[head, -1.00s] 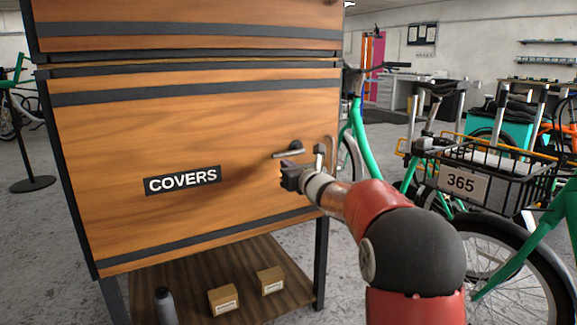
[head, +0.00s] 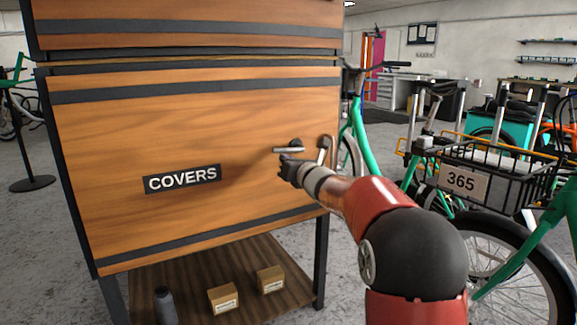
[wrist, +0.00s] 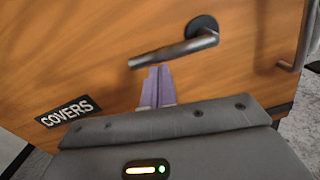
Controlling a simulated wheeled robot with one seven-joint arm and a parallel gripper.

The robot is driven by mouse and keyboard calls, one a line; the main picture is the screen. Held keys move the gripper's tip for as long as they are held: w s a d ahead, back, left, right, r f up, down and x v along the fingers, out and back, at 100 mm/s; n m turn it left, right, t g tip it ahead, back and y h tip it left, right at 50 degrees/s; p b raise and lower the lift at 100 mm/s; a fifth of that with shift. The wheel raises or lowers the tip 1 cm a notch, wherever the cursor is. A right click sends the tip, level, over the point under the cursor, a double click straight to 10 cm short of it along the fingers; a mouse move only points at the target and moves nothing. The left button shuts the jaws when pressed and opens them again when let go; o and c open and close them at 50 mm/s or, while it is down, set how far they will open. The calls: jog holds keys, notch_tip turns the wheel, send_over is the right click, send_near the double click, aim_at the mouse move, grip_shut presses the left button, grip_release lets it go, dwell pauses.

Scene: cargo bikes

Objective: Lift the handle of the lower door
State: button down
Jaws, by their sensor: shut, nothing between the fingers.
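The lower door (head: 120,130) is a wooden panel with dark bands and a COVERS label (head: 182,179). Its lever handle (head: 288,149) sits near the right edge, with the lever pointing left. In the wrist view the lever (wrist: 175,51) runs from a round dark rose down to the left. My gripper (head: 287,160) is just below the lever. In the wrist view its purple fingertips (wrist: 155,84) are together and empty, close beneath the lever's left half. I cannot tell whether they touch it. The lever looks near level in the head view.
A fixed metal pull bar (head: 331,155) stands right of the lever, close to my wrist. A shelf (head: 248,256) below the door holds small boxes (head: 270,279) and a bottle (head: 165,304). Bikes with a basket marked 365 (head: 461,184) stand at the right.

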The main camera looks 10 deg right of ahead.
notch_tip(320, 180, up, 3)
jog(key=m, duration=0.3)
jog(key=shift+f+m+p, duration=0.2)
jog(key=shift+m+p, duration=0.1)
jog(key=shift+p, duration=0.1)
jog(key=d+r+m+p, duration=0.1)
jog(key=m+p, duration=0.1)
jog(key=m, duration=0.1)
jog(key=d+r+m+p, duration=0.1)
jog(key=r+m+p, duration=0.1)
jog(key=m, duration=0.1)
jog(key=w+d+r+m+p, duration=0.1)
jog(key=m+p, duration=0.2)
jog(key=shift+w+d+r+m+h, duration=0.1)
jog(key=shift+d+r+m+h, duration=0.1)
jog(key=shift+r+m+h, duration=0.15)
jog(key=shift+d, duration=0.1)
